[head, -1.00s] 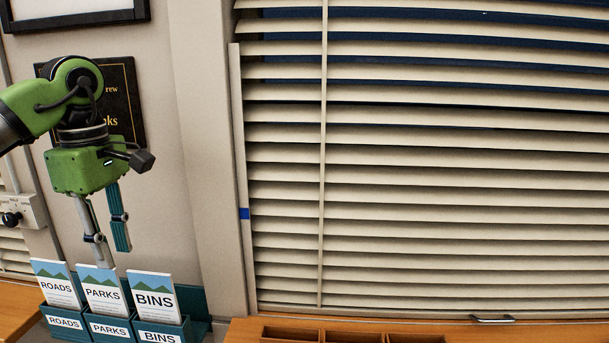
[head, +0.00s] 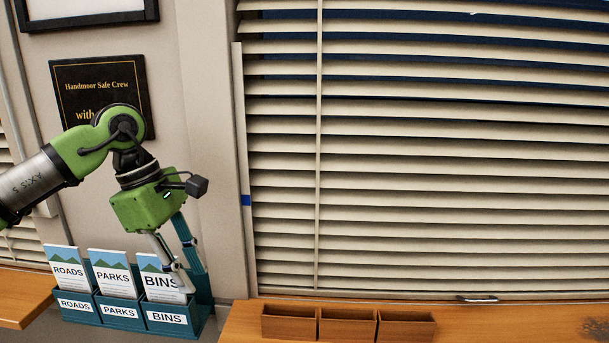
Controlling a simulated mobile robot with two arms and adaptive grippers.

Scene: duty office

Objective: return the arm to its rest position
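My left arm comes in from the left, and its green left gripper (head: 189,275) points down and to the right, tilted. Its two fingers are apart with a gap between them, and I see nothing held. The fingers overlap the right part of the BINS leaflets (head: 158,284) in the picture; I cannot tell whether they touch them. My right gripper is not in view.
A teal rack (head: 122,313) holds ROADS leaflets (head: 66,272), PARKS leaflets (head: 113,276) and the BINS leaflets. A wooden three-part tray (head: 347,326) sits on the wooden desk (head: 500,325). A black plaque (head: 98,75) hangs behind my arm. Blinds (head: 430,160) cover the window.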

